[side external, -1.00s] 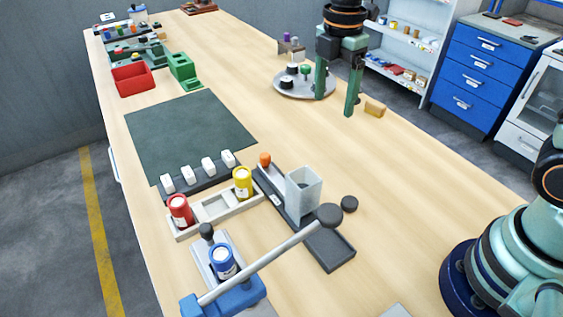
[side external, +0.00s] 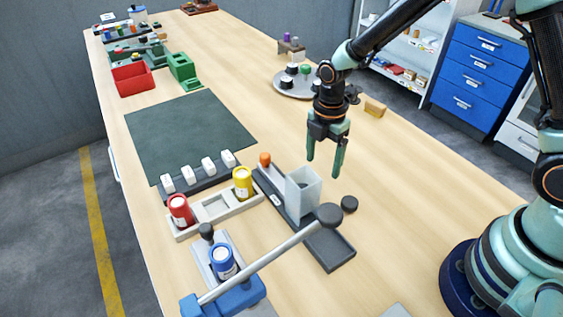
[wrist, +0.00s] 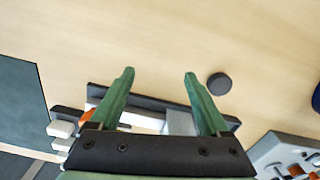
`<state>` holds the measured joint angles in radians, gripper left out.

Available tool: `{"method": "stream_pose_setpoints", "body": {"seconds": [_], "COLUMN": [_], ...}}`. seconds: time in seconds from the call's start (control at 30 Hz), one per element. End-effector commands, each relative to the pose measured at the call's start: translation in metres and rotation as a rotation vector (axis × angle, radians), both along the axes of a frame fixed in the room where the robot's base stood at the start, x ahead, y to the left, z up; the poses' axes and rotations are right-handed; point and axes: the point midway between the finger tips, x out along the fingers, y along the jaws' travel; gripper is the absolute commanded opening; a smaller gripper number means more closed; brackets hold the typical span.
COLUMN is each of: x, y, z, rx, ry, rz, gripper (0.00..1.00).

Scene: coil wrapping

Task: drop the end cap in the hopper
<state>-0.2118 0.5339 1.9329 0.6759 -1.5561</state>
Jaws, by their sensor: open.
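The end cap looks to be the small dark disc (side external: 349,204) lying flat on the wood table, just right of the hopper. The disc also shows in the wrist view (wrist: 220,84), right of my fingers. The hopper (side external: 303,192) is a translucent, upright box on a dark base. In the wrist view it is partly hidden behind my gripper (wrist: 159,73). My gripper (side external: 324,165) is open and empty, fingers pointing down, above the table behind and slightly right of the hopper. It is apart from the disc.
A blue lever press (side external: 235,295) has a long grey handle reaching up beside the hopper's base. A tray (side external: 214,208) with red and yellow spools stands left of the hopper. A grey round plate (side external: 290,90) with knobs is farther back.

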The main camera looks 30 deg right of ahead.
Motion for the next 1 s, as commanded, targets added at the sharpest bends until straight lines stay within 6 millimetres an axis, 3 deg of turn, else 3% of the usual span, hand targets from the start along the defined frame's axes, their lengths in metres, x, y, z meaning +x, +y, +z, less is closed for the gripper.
{"method": "stream_pose_setpoints", "body": {"seconds": [0.27,0.67,1.0], "x": [0.000,-0.005,-0.006], "y": [0.000,0.003,0.003], "z": [-0.035,0.019,0.080], "rx": [0.000,0.001,0.001], "ry": [0.002,-0.006,-0.007], "rz": [0.000,0.001,0.000], "gripper": [0.80,0.80,0.80]}}
